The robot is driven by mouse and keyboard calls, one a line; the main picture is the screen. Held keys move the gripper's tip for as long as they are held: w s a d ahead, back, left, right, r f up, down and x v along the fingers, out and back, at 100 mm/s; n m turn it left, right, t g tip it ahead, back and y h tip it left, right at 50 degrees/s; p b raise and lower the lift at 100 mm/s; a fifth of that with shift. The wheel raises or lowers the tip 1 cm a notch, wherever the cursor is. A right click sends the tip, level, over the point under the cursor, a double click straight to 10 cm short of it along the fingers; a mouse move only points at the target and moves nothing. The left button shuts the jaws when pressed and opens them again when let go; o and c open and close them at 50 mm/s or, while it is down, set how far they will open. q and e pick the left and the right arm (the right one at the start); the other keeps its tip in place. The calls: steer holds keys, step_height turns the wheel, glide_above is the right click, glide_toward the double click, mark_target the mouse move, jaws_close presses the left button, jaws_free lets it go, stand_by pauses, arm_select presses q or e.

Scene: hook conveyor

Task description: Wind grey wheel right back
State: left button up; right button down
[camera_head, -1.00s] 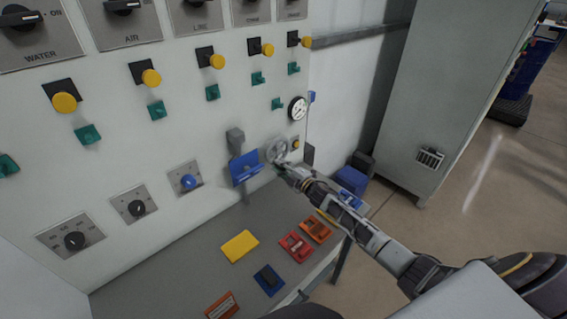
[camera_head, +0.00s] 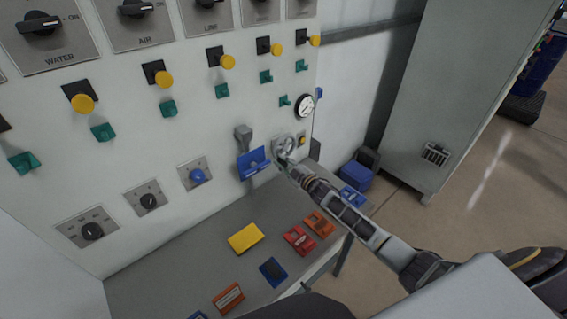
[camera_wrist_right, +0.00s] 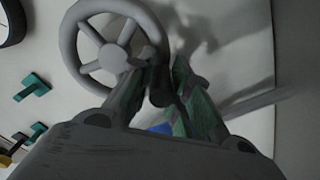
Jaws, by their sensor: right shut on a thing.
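The grey wheel (camera_head: 284,144) is a small spoked handwheel on the lower right of the white panel, below the round gauge. In the right wrist view the wheel (camera_wrist_right: 112,58) fills the upper left, with its rim, spokes and hub showing. My right gripper (camera_head: 284,160) is at the wheel's lower edge. In the wrist view its greenish fingers (camera_wrist_right: 162,85) are closed around a dark grip at the lower right of the rim. The fingers hide part of the rim there. My left gripper is not in view.
A blue holder (camera_head: 252,163) sticks out left of the wheel. The gauge (camera_head: 304,106) is above it. Below, a grey table (camera_head: 200,255) carries yellow, red, orange and blue blocks. Several knobs and yellow buttons cover the panel. A tall grey cabinet (camera_head: 450,90) stands right.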

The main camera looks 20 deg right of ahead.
steer(key=c, duration=1.4)
jaws_free()
steer(key=shift+w, duration=0.1)
steer(key=shift+c, duration=0.2)
steer(key=shift+o, duration=0.5)
steer(key=shift+w+f, duration=0.1)
steer(key=shift+f, duration=0.05)
steer(key=shift+s, duration=0.25)
steer(key=shift+s+d, duration=0.1)
steer(key=v, duration=1.1)
steer(key=shift+s, duration=0.1)
